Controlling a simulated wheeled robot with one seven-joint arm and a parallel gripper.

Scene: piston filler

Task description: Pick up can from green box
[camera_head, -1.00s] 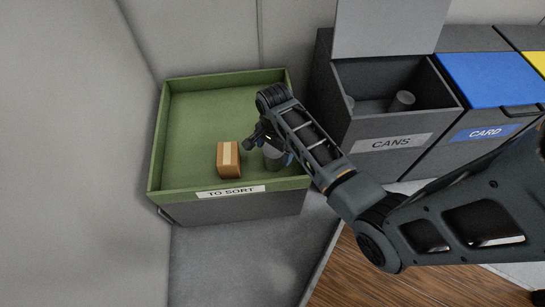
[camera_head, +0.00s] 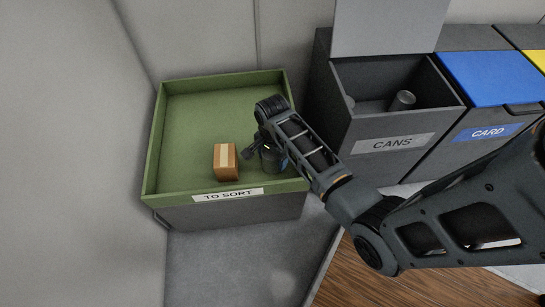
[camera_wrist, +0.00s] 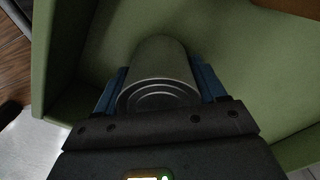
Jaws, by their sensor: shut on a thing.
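The green box (camera_head: 185,125), labelled "TO SORT", stands at the left in the head view, and its green inside (camera_wrist: 60,70) fills most of the wrist view. A grey can (camera_wrist: 158,70) is between the two blue-lined fingers in the wrist view. In the head view the can (camera_head: 272,160) is partly hidden by my gripper (camera_head: 265,152). My gripper is shut on the can, inside the front right part of the box. I cannot tell whether the can is clear of the box floor.
A brown carton (camera_head: 225,161) sits in the box, left of my gripper. To the right stand an open grey CANS bin (camera_head: 392,143) with a can (camera_head: 402,100) inside, and a blue-lidded CARD bin (camera_head: 490,80). The back left of the box is clear.

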